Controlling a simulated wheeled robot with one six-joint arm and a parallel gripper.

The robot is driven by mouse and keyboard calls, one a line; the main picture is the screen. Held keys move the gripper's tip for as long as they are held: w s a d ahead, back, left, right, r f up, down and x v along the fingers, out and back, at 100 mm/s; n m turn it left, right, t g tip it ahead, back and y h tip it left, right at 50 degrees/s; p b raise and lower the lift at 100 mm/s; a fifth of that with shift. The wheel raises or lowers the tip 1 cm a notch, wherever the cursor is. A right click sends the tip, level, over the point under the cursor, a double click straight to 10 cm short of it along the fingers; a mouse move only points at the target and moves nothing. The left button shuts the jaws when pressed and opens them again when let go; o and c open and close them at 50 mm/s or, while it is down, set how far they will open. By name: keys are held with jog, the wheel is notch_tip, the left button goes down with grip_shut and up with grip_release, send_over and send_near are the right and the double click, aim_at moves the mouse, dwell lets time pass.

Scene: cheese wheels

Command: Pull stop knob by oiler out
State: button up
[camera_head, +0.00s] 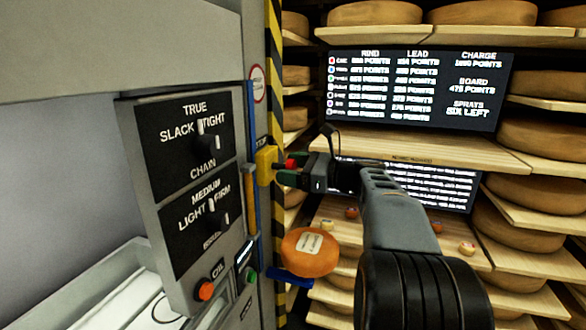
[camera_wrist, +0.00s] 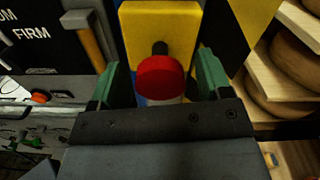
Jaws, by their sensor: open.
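The red stop knob (camera_head: 290,163) sticks out on a short dark stem from a yellow box (camera_head: 266,165) on the side of the machine, by a yellow-black striped post. In the wrist view the round red knob (camera_wrist: 160,75) sits in front of the yellow plate (camera_wrist: 178,25). My gripper (camera_head: 284,172) is at the knob, its green fingers apart. In the wrist view the fingers of my gripper (camera_wrist: 159,82) stand left and right of the knob, with visible gaps on both sides. A white and blue part shows below the red face, partly hidden by my gripper body.
A grey control panel (camera_head: 180,210) with two dark selector dials and an orange button (camera_head: 205,290) stands at left. A green button (camera_head: 250,276) is beside it. An orange cheese wheel (camera_head: 310,252) is below my gripper. Shelves of cheese wheels (camera_head: 530,225) and screens (camera_head: 415,90) fill the right.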

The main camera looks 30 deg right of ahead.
jog(key=v, duration=1.4)
jog(key=shift+w+a, duration=0.1)
jog(key=shift+a, duration=0.05)
jog(key=s+a+f+n+g+h+p, duration=0.1)
jog(key=a+f+n+g+h, duration=0.1)
jog(key=a+f+n+g, duration=0.35)
jog(key=a+f+n+g+h+p, duration=0.1)
jog(key=a+f+n+g+h, duration=0.15)
jog(key=a+f, duration=0.6)
jog(key=s+a+f+n+g+h+p, duration=0.1)
jog(key=s+a+f+n+h, duration=0.5)
jog(key=n, duration=1.1)
jog(key=s+f+h+p, duration=0.1)
jog(key=s+h, duration=0.1)
jog(key=s, duration=0.1)
jog(key=shift+a+f, duration=0.2)
jog(key=shift+a, duration=0.15)
